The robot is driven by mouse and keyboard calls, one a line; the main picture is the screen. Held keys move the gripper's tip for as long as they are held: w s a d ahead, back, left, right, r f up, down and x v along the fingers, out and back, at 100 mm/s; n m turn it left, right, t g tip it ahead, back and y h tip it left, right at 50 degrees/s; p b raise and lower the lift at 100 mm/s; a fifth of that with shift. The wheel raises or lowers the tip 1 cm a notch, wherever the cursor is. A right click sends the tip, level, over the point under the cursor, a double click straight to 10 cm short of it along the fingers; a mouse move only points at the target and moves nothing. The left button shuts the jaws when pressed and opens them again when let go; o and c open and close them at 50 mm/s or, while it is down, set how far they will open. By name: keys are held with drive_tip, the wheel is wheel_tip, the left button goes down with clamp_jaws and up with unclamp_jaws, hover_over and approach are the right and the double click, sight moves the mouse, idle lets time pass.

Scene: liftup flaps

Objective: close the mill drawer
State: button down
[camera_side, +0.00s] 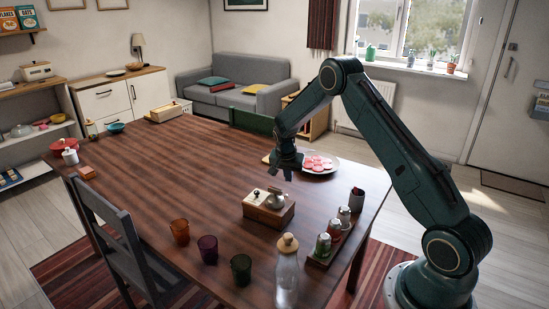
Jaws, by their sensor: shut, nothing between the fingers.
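The mill (264,213) is a low wooden box with a pale top and a metal part on it. It stands upright on the dark wooden table (170,165), towards the right. I cannot tell at this size which face holds its drawer or how far the drawer stands out. My gripper (281,177) is shut and empty. It points down above and slightly behind the mill, apart from it.
A plate of pink-red pieces (318,163) lies behind my gripper to the right. A rack of shakers (328,241) stands right of the mill. A corked bottle (287,275) and coloured cups (208,249) stand in front. The table's middle left is clear.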

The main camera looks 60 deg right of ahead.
drive_tip(key=shift+v, duration=2.7)
drive_tip(key=shift+r, duration=0.1)
drive_tip(key=s+a+r+n+t+y, duration=0.1)
drive_tip(key=s+a+r+n, duration=0.35)
drive_tip(key=a+r, duration=0.45)
drive_tip(key=s+a+r+n+t+y, duration=0.1)
drive_tip(key=s+a+r+n+t, duration=0.15)
drive_tip(key=s+a+r, duration=0.7)
drive_tip(key=s+a+r+n+y, duration=0.1)
drive_tip(key=s+a+n, duration=0.3)
drive_tip(key=s, duration=0.5)
drive_tip(key=s+a+r+n, duration=0.3)
drive_tip(key=s+a, duration=0.1)
drive_tip(key=s, duration=0.4)
drive_tip(key=shift+s+a+r+n+t+y, duration=0.25)
drive_tip(key=shift+s+n+t+y, duration=0.1)
drive_tip(key=shift+n+t+y, duration=0.1)
